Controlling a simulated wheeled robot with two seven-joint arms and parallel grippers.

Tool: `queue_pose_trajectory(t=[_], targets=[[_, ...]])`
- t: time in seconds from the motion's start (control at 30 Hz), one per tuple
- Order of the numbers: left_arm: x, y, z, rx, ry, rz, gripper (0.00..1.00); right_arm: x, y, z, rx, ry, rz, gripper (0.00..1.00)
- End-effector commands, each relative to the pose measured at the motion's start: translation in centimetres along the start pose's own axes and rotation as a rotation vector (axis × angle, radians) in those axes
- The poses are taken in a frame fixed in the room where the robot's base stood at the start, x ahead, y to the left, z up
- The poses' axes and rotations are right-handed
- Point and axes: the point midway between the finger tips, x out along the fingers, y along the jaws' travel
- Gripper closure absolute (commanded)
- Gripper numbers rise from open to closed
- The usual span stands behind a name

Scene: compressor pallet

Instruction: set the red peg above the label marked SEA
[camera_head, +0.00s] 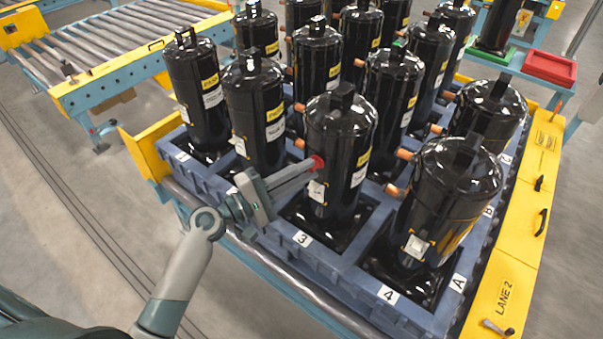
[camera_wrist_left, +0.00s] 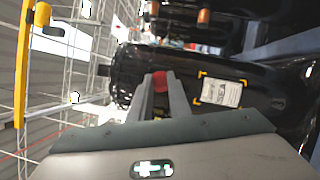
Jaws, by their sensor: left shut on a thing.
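My left gripper (camera_head: 312,166) is shut on the red peg (camera_head: 317,162), whose red end shows at the fingertips. The peg is in front of a black compressor (camera_head: 341,130) in the row nearest me, just above that compressor's white label (camera_head: 317,191). I cannot tell whether the peg touches the compressor. In the left wrist view the red peg (camera_wrist_left: 160,80) sits between the finger ends, beside the white label with yellow corner marks (camera_wrist_left: 221,93). The label's print is too small to read, so I cannot tell which one says SEA. My right gripper is out of view.
Several black compressors stand in a blue pallet (camera_head: 330,262) with copper stubs on their sides. Other front compressors carry white labels (camera_head: 416,247) too. A yellow rail (camera_head: 505,290) marked LANE 2 runs along the right. A red tray (camera_head: 549,67) is at the back right.

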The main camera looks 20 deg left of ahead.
Motion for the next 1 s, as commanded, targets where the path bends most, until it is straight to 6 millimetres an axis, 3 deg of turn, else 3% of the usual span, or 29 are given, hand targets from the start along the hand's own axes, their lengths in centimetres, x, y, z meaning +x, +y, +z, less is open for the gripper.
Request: queue_pose_trajectory(t=[0.27, 0.3, 0.4, 0.77, 1.0], targets=[[0.1, 0.0, 0.0, 0.0, 0.0, 0.0, 1.0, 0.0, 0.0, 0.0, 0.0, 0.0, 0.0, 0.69], [0.1, 0.0, 0.0, 0.0, 0.0, 0.0, 0.79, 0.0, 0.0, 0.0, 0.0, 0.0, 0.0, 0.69], [0.1, 0.0, 0.0, 0.0, 0.0, 0.0, 0.61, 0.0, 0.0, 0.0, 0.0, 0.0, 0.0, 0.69], [-0.1, -0.1, -0.1, 0.0, 0.0, 0.0, 0.61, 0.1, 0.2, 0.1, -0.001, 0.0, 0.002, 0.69], [-2.0, -0.4, -0.1, 0.001, 0.001, -0.002, 0.61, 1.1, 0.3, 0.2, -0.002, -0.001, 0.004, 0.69]])
